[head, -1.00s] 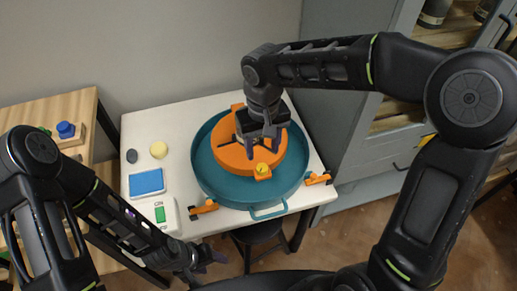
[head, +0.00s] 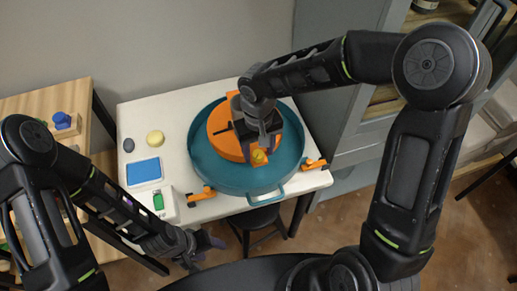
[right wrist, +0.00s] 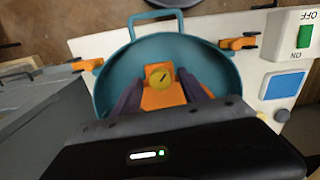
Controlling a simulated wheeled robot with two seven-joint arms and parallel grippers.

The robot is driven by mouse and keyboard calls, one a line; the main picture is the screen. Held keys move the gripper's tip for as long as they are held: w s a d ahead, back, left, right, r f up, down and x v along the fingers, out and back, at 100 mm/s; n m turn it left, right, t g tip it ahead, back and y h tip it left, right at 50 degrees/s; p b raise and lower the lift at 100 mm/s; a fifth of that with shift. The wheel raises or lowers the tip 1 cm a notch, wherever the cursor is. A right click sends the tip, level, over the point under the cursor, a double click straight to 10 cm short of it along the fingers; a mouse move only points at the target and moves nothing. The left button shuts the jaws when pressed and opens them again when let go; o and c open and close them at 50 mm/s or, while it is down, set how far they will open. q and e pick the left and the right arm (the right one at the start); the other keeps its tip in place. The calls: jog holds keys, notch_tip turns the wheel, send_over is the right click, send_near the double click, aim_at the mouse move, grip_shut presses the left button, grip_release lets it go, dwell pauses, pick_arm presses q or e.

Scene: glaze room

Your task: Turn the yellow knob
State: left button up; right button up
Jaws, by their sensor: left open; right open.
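The yellow knob (head: 259,156) sits on an orange block at the front of the round orange wheel (head: 222,128), inside a teal basin (head: 210,174). In the right wrist view the knob (right wrist: 160,77) has a dark line on its face, slanting up to the right. My right gripper (head: 261,148) is open, with its purple fingers on either side of the knob; I cannot tell whether they touch it. My left gripper (head: 207,242) is open, low in front of the white table and away from the knob.
The white table (head: 150,112) holds a switch box (head: 169,206), a blue pad (head: 144,171), a yellow round piece (head: 155,138) and a dark grey stone (head: 128,145). Orange clamps (head: 201,194) flank the basin. A grey cabinet (head: 340,100) stands at the right.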

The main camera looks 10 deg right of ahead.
jog(key=shift+f, duration=0.2)
jog(key=shift+c, duration=0.3)
grip_shut()
